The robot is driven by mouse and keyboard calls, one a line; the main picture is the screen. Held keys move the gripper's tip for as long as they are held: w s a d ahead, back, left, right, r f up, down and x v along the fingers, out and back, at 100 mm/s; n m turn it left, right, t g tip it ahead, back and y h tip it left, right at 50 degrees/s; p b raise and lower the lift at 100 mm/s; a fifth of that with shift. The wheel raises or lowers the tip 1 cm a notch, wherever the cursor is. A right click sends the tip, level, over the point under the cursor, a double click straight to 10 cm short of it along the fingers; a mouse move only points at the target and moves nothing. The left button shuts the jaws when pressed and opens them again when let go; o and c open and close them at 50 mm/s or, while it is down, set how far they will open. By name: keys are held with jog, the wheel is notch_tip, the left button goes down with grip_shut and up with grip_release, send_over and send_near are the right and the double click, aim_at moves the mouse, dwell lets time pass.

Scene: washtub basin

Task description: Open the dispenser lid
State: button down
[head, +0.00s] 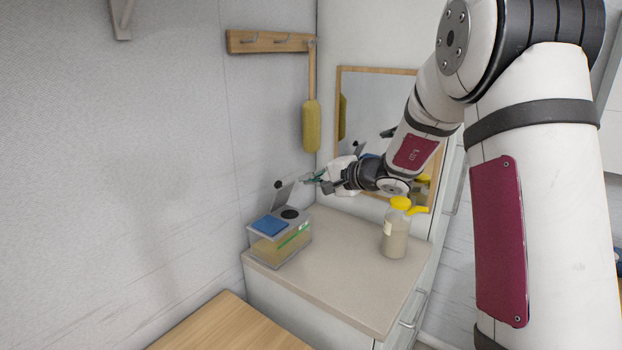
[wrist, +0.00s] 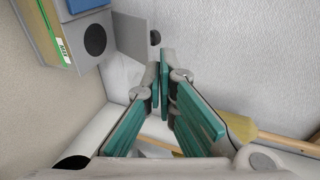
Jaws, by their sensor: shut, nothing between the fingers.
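The dispenser (head: 264,250) is a clear-sided box with a grey top, standing on the left of the counter. Its grey lid (head: 284,196) stands raised, with a dark round knob (head: 278,184), and a black round opening (head: 290,214) shows in the top. In the wrist view the dispenser (wrist: 45,35) is at the upper left, with the lid (wrist: 132,38) and the knob (wrist: 155,38) at its right side. My gripper (head: 312,178) is just right of the raised lid and apart from it. Its green-padded fingers (wrist: 159,72) are shut and empty.
A blue sponge (head: 269,225) lies on the dispenser top. A bottle with a yellow pump (head: 395,238) stands on the counter (head: 330,265), right of my gripper. A yellow brush (head: 311,126) hangs from a wooden hook rail (head: 270,42). A mirror (head: 370,100) is behind my arm.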

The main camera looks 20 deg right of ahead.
aim_at(278, 194)
jog(key=x, duration=1)
jog(key=shift+p, duration=0.4)
jog(key=shift+w, duration=0.1)
jog(key=shift+w+a+b, duration=0.45)
jog(key=shift+w+b, duration=0.15)
jog(key=shift+b, duration=0.65)
jog(key=shift+w+a+r+b, duration=0.2)
jog(key=shift+w+a+b, duration=0.25)
jog(key=shift+b, duration=0.7)
jog(key=shift+d, duration=0.1)
